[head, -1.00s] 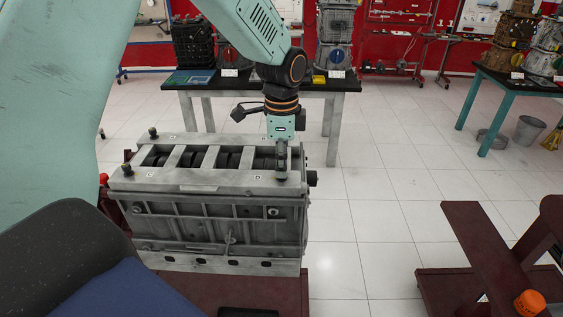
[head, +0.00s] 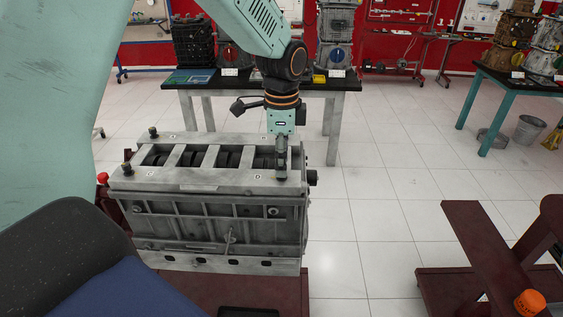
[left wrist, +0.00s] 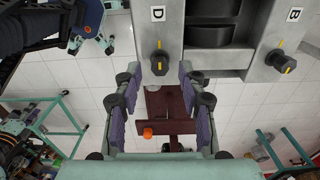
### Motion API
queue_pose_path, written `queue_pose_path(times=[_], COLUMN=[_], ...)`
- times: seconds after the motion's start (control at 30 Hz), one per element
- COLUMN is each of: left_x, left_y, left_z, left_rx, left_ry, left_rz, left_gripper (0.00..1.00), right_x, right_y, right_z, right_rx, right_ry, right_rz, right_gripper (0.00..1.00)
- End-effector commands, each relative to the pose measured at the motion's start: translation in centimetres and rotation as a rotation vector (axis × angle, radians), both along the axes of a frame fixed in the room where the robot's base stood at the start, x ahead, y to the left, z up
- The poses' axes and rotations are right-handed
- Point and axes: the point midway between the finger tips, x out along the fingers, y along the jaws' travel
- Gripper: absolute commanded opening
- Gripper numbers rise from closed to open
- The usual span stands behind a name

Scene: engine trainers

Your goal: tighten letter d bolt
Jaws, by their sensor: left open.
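The grey engine block (head: 180,207) stands at left centre in the head view. My left gripper (head: 282,172) points down over its near right corner, by the letter D label (head: 257,177). In the left wrist view the D label (left wrist: 157,14) sits above a dark bolt (left wrist: 160,63) with a yellow stripe. The open fingers of my left gripper (left wrist: 158,76) lie to either side of this bolt, with visible gaps. In the head view the fingers hide the D bolt. The letter B bolt (left wrist: 283,62) is to the right. My right gripper is not in view.
Other bolts stand on the block's left corners, one by the letter C (head: 127,169). A dark-topped table (head: 345,85) with engine parts stands behind. A dark red stand (head: 480,245) is at the lower right. The tiled floor between is clear.

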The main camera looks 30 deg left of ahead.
Motion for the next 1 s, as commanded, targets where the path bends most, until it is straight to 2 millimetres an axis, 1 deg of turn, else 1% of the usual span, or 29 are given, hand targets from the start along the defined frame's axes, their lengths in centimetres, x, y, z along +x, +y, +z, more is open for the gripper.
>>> queue_pose_path(times=[0.03,0.3,0.4,0.5,0.6,0.7,1.0], left_x=[0.1,0.1,0.0,0.0,0.0,-0.1,-0.1], left_y=[0.0,0.0,0.0,0.0,0.0,0.0,0.0], left_z=[0.9,6.5,8.3,9.5,10.4,10.8,10.8], left_rx=[0.0,0.001,0.001,0.001,0.0,-0.001,0.0], left_ry=[-0.004,-0.003,-0.003,-0.001,0.0,0.002,0.002], left_rz=[0.0,0.0,-0.001,0.0,0.0,0.0,0.0], left_gripper=[0.41,0.41,0.41,0.41,0.41,0.41,0.41], right_x=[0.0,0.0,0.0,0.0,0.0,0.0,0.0], right_y=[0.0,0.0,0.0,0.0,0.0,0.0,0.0], right_z=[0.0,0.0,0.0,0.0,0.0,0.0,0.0], right_rx=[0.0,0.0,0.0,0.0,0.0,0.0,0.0], right_ry=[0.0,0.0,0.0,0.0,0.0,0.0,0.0], right_rz=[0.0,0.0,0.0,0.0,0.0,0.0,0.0], right_gripper=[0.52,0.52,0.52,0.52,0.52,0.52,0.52])
